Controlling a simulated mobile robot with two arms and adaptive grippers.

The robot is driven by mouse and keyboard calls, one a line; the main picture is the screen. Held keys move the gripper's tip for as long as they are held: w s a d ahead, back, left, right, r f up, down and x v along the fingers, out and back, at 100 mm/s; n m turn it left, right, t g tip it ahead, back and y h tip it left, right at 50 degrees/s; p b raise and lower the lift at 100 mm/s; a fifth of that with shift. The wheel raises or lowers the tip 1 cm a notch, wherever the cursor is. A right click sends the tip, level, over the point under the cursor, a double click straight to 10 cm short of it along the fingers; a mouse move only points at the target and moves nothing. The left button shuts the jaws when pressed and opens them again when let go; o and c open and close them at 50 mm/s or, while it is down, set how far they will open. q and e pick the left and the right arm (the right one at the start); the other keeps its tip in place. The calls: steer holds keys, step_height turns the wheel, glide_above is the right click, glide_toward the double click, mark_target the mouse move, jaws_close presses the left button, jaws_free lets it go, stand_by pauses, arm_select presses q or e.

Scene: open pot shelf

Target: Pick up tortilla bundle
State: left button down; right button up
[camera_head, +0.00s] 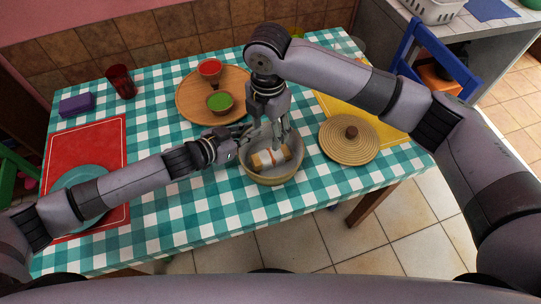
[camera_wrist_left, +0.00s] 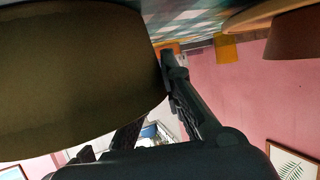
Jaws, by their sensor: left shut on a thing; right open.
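The tortilla bundle (camera_head: 265,161), pale rolls with a tan band, lies inside a round tan bowl (camera_head: 272,181) near the table's front edge. My right gripper (camera_head: 270,138) points down over the bowl, open, with its fingertips close above the bundle; I cannot tell whether they touch it. My left gripper (camera_head: 240,138) is at the bowl's upper left rim and is shut on the bowl. In the left wrist view the bowl's olive-brown wall (camera_wrist_left: 75,80) fills the left side, against the left gripper's fingers (camera_wrist_left: 150,95), and the bundle is hidden.
A woven round lid (camera_head: 348,147) lies right of the bowl on a yellow mat (camera_head: 385,133). A wooden board (camera_head: 190,103) behind holds red and green sauce cups. A red mat (camera_head: 98,145) with a teal plate and a red glass (camera_head: 121,82) are at left. Checked cloth is clear front left.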

mark_target(271, 154)
steer(key=f+m, duration=0.1)
steer(key=f, duration=0.3)
steer(key=f+m, duration=0.2)
steer(key=f, duration=0.2)
steer(key=f+m, duration=0.1)
steer(key=f, duration=0.2)
steer(key=shift+d+f+m, duration=0.3)
steer(key=shift+f+m, duration=0.1)
steer(key=shift+c, duration=0.2)
steer(key=shift+r, duration=0.1)
steer(key=c, duration=1)
